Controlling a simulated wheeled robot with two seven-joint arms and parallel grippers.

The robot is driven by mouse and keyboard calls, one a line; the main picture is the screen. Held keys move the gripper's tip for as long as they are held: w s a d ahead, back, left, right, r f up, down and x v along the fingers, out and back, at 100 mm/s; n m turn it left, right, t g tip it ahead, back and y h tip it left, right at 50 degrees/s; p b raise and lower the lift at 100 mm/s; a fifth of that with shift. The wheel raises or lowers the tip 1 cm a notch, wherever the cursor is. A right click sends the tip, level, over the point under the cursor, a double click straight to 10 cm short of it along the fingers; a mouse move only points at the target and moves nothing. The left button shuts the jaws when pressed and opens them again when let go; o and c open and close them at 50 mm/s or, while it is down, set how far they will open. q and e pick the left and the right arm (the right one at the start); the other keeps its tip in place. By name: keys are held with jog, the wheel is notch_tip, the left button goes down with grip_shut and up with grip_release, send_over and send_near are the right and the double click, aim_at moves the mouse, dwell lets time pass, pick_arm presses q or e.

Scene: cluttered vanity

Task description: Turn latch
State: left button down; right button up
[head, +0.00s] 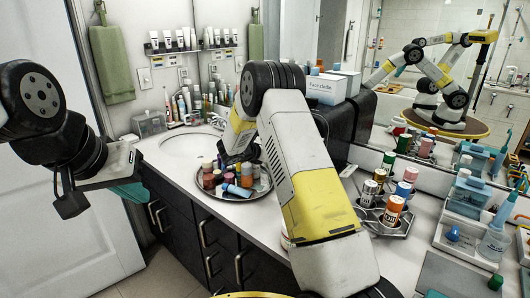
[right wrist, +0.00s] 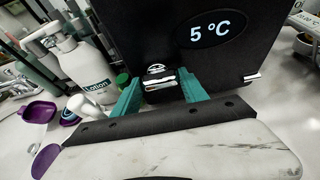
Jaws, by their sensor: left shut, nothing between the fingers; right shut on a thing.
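A black box (right wrist: 215,45) with a lit "5 °C" display fills the upper middle of the right wrist view. A small latch with a pale metal handle (right wrist: 158,84) is on its front face. My right gripper (right wrist: 160,92) has its teal fingers on either side of the latch and is shut on it. The handle looks roughly level. In the head view the dark box (head: 362,122) is partly hidden behind my right arm, and the right fingers are hidden. My left gripper (head: 130,192) is shut and empty, off the counter's left front edge, away from the box.
In the right wrist view, a white lotion bottle (right wrist: 85,72) and a purple cup (right wrist: 40,112) stand left of the latch. In the head view, a round tray (head: 207,187) of bottles and a can rack (head: 381,224) crowd the counter. White boxes (head: 325,88) sit on the dark box.

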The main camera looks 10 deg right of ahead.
jog(key=o, duration=1.4)
